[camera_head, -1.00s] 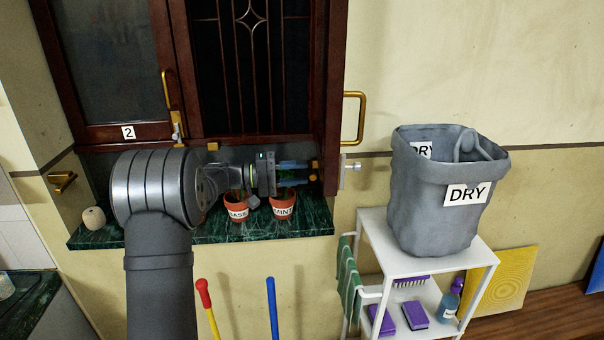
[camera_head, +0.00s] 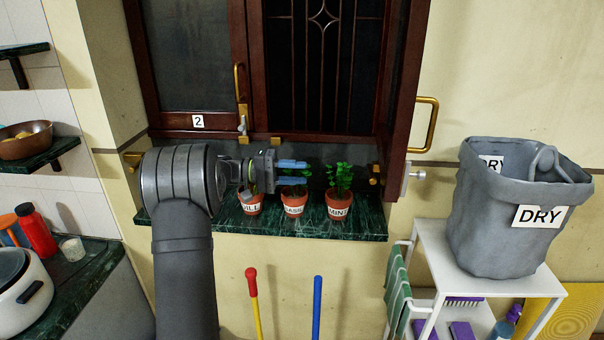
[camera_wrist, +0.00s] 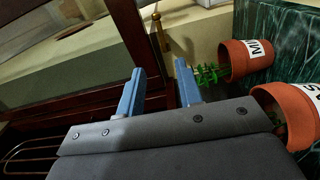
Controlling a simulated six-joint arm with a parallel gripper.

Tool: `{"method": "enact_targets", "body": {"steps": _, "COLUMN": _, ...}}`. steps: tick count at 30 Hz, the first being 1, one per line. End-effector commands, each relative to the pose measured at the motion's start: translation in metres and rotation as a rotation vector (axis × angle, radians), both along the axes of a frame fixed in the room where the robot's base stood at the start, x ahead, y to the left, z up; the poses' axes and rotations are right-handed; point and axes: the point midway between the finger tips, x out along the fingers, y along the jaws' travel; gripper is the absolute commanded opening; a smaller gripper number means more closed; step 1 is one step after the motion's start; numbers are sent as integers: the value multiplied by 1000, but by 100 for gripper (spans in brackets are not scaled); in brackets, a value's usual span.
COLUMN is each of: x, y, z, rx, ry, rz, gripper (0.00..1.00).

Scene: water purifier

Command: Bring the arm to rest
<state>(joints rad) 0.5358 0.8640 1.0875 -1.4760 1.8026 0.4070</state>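My gripper (camera_head: 302,164) reaches to the right from my grey arm, above the green marble window sill (camera_head: 345,226). In the wrist view its two blue fingers (camera_wrist: 160,88) stand apart with nothing between them. In the head view the fingers are near the top of the basil pot (camera_head: 293,203) and left of the mint pot (camera_head: 339,205). I cannot tell whether they touch the basil leaves. The dill pot (camera_head: 250,205) stands below my wrist, its plant partly hidden.
The dark wooden window (camera_head: 322,60) is behind, with an open shutter edge and brass handle (camera_head: 428,125) at right. A grey DRY basket (camera_head: 510,225) stands on a white rack (camera_head: 432,250). A counter (camera_head: 85,285) with a white pot (camera_head: 22,292) is at lower left.

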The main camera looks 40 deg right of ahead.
Motion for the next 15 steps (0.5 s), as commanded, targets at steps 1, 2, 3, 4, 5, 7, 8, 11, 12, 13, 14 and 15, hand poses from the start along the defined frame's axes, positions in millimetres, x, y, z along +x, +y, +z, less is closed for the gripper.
{"method": "enact_targets", "body": {"steps": 1, "x": 0, "y": 0, "z": 0, "rx": 0, "ry": 0, "rz": 0, "gripper": 33}}
{"method": "enact_targets", "body": {"steps": 2, "x": 0, "y": 0, "z": 0, "rx": 0, "ry": 0, "rz": 0, "gripper": 33}}
{"method": "enact_targets", "body": {"steps": 3, "x": 0, "y": 0, "z": 0, "rx": 0, "ry": 0, "rz": 0, "gripper": 33}}
{"method": "enact_targets", "body": {"steps": 4, "x": 0, "y": 0, "z": 0, "rx": 0, "ry": 0, "rz": 0, "gripper": 33}}
{"method": "enact_targets", "body": {"steps": 5, "x": 0, "y": 0, "z": 0, "rx": 0, "ry": 0, "rz": 0, "gripper": 33}}
{"method": "enact_targets", "body": {"steps": 7, "x": -1, "y": -2, "z": 0, "rx": 0, "ry": 0, "rz": 0, "gripper": 33}}
{"method": "enact_targets", "body": {"steps": 8, "x": -2, "y": -3, "z": 0, "rx": 0, "ry": 0, "rz": -1, "gripper": 33}}
{"method": "enact_targets", "body": {"steps": 11, "x": -9, "y": -9, "z": 0, "rx": 0, "ry": 0, "rz": -1, "gripper": 33}}
{"method": "enact_targets", "body": {"steps": 12, "x": -13, "y": -13, "z": 0, "rx": 1, "ry": -1, "rz": -1, "gripper": 33}}
{"method": "enact_targets", "body": {"steps": 13, "x": -16, "y": -16, "z": 0, "rx": 0, "ry": 0, "rz": -2, "gripper": 33}}
{"method": "enact_targets", "body": {"steps": 14, "x": -20, "y": -20, "z": 0, "rx": 0, "ry": 0, "rz": -3, "gripper": 33}}
{"method": "enact_targets", "body": {"steps": 15, "x": -26, "y": -25, "z": 0, "rx": 1, "ry": 0, "rz": -3, "gripper": 33}}
